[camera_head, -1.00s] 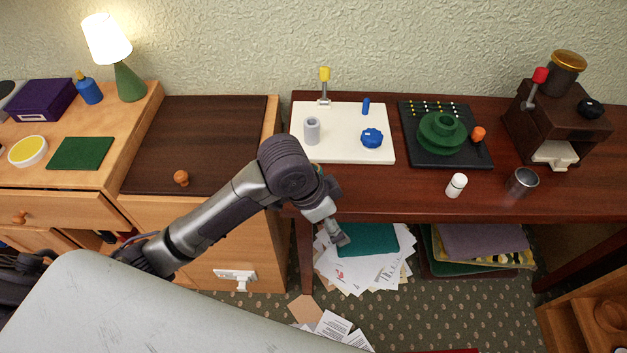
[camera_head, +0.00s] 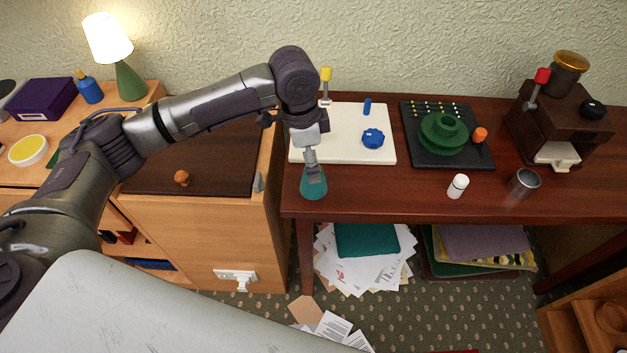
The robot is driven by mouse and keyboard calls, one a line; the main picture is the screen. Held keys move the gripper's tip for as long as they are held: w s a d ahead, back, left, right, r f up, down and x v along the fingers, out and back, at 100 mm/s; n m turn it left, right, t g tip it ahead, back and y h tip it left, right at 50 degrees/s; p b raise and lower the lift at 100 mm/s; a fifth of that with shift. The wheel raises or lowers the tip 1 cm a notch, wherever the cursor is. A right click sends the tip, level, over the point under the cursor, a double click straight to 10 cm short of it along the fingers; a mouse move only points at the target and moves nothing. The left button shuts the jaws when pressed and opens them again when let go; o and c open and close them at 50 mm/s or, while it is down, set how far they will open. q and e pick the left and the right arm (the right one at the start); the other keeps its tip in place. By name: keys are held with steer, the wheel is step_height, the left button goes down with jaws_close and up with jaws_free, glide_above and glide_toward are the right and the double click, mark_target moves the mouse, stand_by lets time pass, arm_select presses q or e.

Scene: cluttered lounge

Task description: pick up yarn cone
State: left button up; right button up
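A teal cone, which I take as the yarn cone (camera_head: 313,187), is on the dark red-brown table near its front left corner and looks upright. My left gripper (camera_head: 313,170) points down from above, with its fingers at the cone's top, which they hide. I cannot tell whether the fingers are closed on the cone or only around it. Whether the cone's base touches the table is also unclear. My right gripper is not in view.
A white board (camera_head: 345,150) with a blue knob (camera_head: 373,138) lies just behind the cone. A black board (camera_head: 470,155), white bottle (camera_head: 458,186) and metal cup (camera_head: 523,183) are to the right. The wooden cabinet (camera_head: 215,225) is left. Papers (camera_head: 365,270) lie below.

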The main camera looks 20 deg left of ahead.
mark_target(315, 191)
arm_select(q)
steer(key=f, duration=0.5)
steer(key=d+f, duration=0.1)
steer(key=f, duration=0.1)
steer(key=shift+w+f, duration=0.2)
steer(key=shift+w, duration=0.05)
steer(key=shift+c, duration=0.4)
steer(key=c, duration=1.3)
steer(key=shift+o, duration=0.2)
steer(key=shift+r, duration=0.1)
